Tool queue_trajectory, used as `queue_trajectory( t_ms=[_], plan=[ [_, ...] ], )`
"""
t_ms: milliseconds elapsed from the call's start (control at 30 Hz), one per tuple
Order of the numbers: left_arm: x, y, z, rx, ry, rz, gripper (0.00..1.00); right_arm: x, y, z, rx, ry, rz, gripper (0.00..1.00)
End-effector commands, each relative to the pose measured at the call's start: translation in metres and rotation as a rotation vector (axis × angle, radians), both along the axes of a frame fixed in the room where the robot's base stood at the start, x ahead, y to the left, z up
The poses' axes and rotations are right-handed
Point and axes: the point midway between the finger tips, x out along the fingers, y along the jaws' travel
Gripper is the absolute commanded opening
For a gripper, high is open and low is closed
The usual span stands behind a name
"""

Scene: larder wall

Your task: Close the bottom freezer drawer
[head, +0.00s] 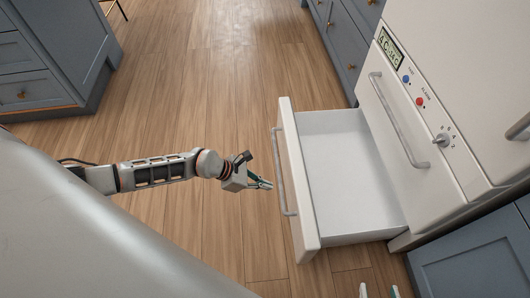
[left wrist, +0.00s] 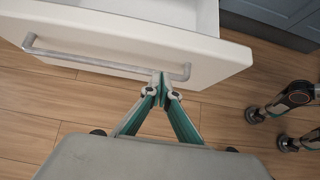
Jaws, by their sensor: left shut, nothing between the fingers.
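The bottom freezer drawer (head: 300,190) is pulled out from the white fridge-freezer (head: 455,40). It is empty inside, and its front carries a long grey bar handle (head: 281,172). My left gripper (head: 268,184) is shut and empty, its fingertips right by the outer face of the drawer front at the handle. In the left wrist view the closed fingertips (left wrist: 161,88) overlap the lower edge of the drawer front (left wrist: 120,40) near one end of the handle; I cannot tell if they touch.
An upper drawer with its own handle (head: 395,120) is closed above, beside a control panel with a display (head: 390,48) and knobs. Blue-grey cabinets (head: 45,60) stand at left, and another (head: 480,255) at lower right. The wooden floor (head: 215,80) before the drawer is clear.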

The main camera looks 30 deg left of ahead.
Motion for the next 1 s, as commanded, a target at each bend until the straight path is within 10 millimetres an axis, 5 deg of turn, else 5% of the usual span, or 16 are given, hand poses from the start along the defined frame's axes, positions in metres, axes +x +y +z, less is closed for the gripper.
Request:
queue_trajectory(
  t_ms=[267, 600, 1000],
  plan=[
    [0.016, -0.034, -0.048, -0.004, 0.015, 0.001, 0.00, 0.002, 0.017, 0.001, 0.064, -0.009, -0.005, 0.40],
    [0.042, -0.064, -0.040, -0.003, 0.002, 0.001, 0.00, 0.007, 0.020, 0.009, 0.075, -0.025, -0.005, 0.40],
    [0.043, -0.066, -0.040, -0.002, 0.002, 0.001, 0.00, 0.007, 0.020, 0.009, 0.077, -0.026, -0.005, 0.40]
  ],
)
